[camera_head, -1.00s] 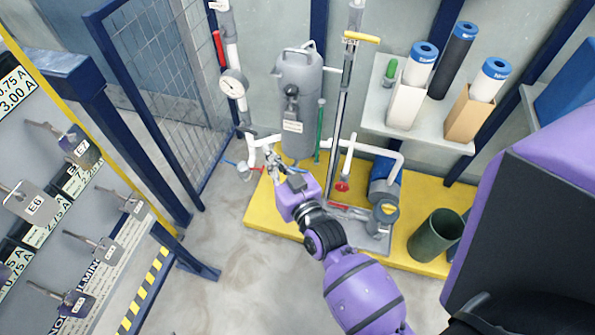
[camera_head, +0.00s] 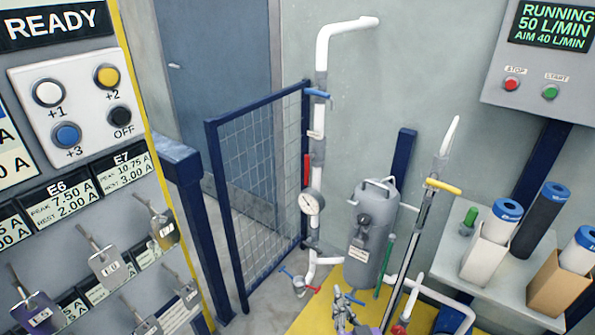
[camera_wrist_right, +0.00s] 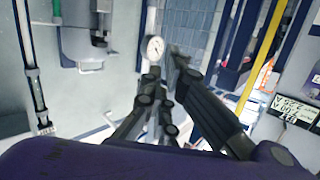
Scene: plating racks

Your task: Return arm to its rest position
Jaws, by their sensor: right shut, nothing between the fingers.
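My right gripper (camera_head: 345,302) shows at the bottom edge of the head view, in front of the foot of the grey tank (camera_head: 371,235). It is shut and empty; most of my right arm is cut off below the picture. In the right wrist view, the dark fingers of the right gripper (camera_wrist_right: 165,72) show in the middle, with the round gauge (camera_wrist_right: 155,47) behind them. My left gripper is not in view.
A key board with hanging tagged keys (camera_head: 105,263) stands at left. A mesh gate (camera_head: 262,185), gauge pipe (camera_head: 316,175) and pump controls (camera_head: 545,60) are at the back. A shelf (camera_head: 455,243) with filter cartridges is at right. Yellow base (camera_head: 310,318) lies below the tank.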

